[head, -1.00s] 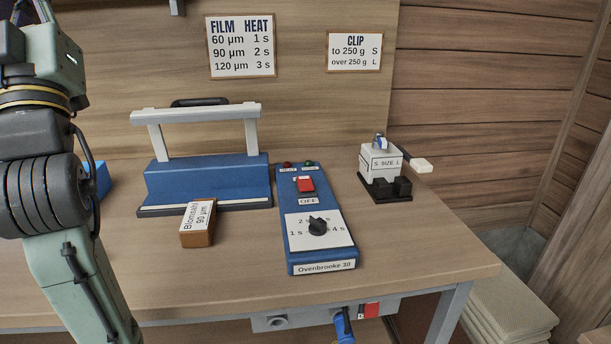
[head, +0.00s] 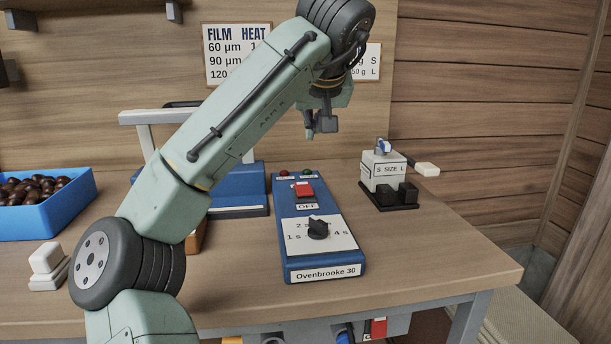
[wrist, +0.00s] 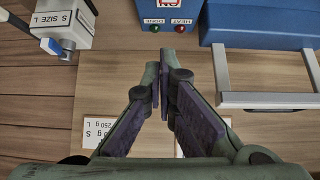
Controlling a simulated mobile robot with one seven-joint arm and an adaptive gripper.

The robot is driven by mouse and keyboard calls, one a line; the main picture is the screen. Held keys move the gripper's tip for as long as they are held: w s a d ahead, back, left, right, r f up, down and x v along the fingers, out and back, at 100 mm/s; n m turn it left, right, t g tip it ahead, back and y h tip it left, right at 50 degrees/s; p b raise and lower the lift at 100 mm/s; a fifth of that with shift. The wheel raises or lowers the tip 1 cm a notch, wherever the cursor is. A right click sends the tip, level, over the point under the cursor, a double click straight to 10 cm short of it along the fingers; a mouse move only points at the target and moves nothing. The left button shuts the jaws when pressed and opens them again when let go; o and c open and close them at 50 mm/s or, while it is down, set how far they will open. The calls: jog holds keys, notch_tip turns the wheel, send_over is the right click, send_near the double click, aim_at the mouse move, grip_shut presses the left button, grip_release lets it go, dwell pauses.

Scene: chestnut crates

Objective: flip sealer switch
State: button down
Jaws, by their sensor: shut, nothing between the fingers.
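The blue control box (head: 326,268), labelled Ovenbrooke 30, lies on the bench. Its red rocker switch (head: 303,190) sits above an OFF label. In the wrist view only part of the switch, near an ON marking, shows at the top edge (wrist: 171,2). A red HEAT lamp (head: 284,173) and a green DONE lamp (head: 308,172) sit behind the switch. A black dial (head: 318,230) is nearer the front. My gripper (head: 321,132) is shut and empty above and behind the box; its fingers also show in the wrist view (wrist: 166,58).
The blue sealer (head: 240,190) with its pale frame stands left, partly behind my arm. The white clip machine (head: 383,168) stands right. A blue crate (head: 40,220) of chestnuts and a white block (head: 46,258) are far left. Most of the brown block (head: 196,236) is hidden by my arm.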

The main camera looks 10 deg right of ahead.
jog(key=shift+s+a+f, duration=0.1)
jog(key=shift+s+f, duration=0.1)
jog(key=shift+f, duration=0.05)
send_over(306, 185)
jog(key=f, duration=0.4)
jog(key=f+p, duration=0.1)
jog(key=f, duration=0.1)
jog(key=shift+s+f, duration=0.25)
jog(key=shift+s, duration=0.05)
jog(key=f, duration=0.3)
jog(key=shift+w+f, duration=0.25)
jog(key=shift+f, duration=0.5)
